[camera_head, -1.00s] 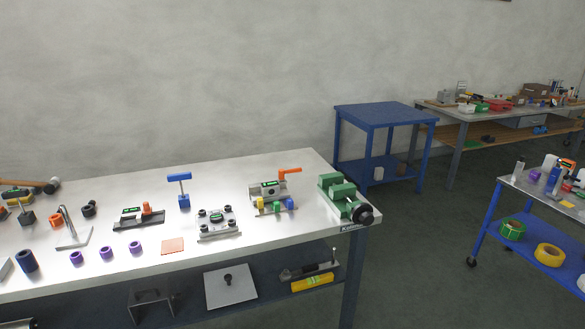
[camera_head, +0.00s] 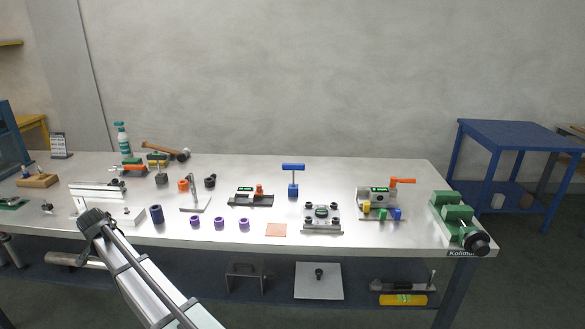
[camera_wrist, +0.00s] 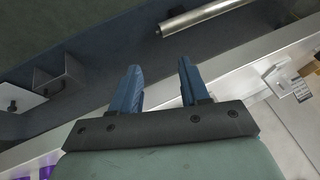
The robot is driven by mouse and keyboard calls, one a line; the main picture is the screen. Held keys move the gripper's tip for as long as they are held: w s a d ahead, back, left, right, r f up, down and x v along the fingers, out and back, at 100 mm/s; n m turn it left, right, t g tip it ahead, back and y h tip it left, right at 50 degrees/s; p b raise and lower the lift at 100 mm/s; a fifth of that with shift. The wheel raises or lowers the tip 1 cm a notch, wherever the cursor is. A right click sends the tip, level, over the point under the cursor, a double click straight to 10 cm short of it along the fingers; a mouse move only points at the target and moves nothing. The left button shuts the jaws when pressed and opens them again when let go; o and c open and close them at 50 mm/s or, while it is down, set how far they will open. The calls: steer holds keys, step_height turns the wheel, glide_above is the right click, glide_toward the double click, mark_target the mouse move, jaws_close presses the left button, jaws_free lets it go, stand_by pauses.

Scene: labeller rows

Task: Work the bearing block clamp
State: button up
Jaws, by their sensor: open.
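One is a grey block with an orange handle (camera_head: 379,196). One is a silver plate fixture with dark bolts (camera_head: 321,217). One is a dark-based fixture with an orange knob (camera_head: 251,196). My gripper (camera_wrist: 159,68) is open and empty in the wrist view, its blue fingers apart. In the head view its dark end (camera_head: 93,222) is at the bench's left front, far from these fixtures.
A green vise (camera_head: 455,218) stands at the bench's right end. The bench (camera_head: 380,238) has a lower shelf holding a white plate (camera_head: 318,281) and a yellow cylinder (camera_head: 403,300).

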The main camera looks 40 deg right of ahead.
steer(key=w+d+r+m+t, duration=0.1)
steer(key=w+d+r, duration=0.15)
steer(key=r, duration=0.35)
steer(key=w+d+r+m+h, duration=0.1)
steer(key=w+d+r, duration=0.15)
steer(key=r, duration=0.25)
steer(key=w+d+r+m+t, duration=0.1)
steer(key=d+r, duration=0.3)
steer(key=r, duration=0.2)
steer(key=s+d+r+m+g+h, duration=0.1)
steer(key=s+d+r+m+g, duration=0.15)
steer(key=d, duration=1.35)
steer(key=s+d+r+m+g+h, duration=0.1)
steer(key=s+d+r+m+h, duration=0.15)
steer(key=d, duration=1.35)
steer(key=r+m+g+y, duration=0.1)
steer(key=r+m+g, duration=0.1)
steer(key=m+g, duration=0.6)
glide_above(406, 180)
steer(key=w+a, duration=0.2)
steer(key=a, duration=0.3)
steer(key=m+t, duration=0.2)
steer(key=x, duration=1.3)
steer(key=shift+s+f, duration=0.2)
steer(key=shift+f, duration=0.15)
steer(key=shift+a, duration=0.1)
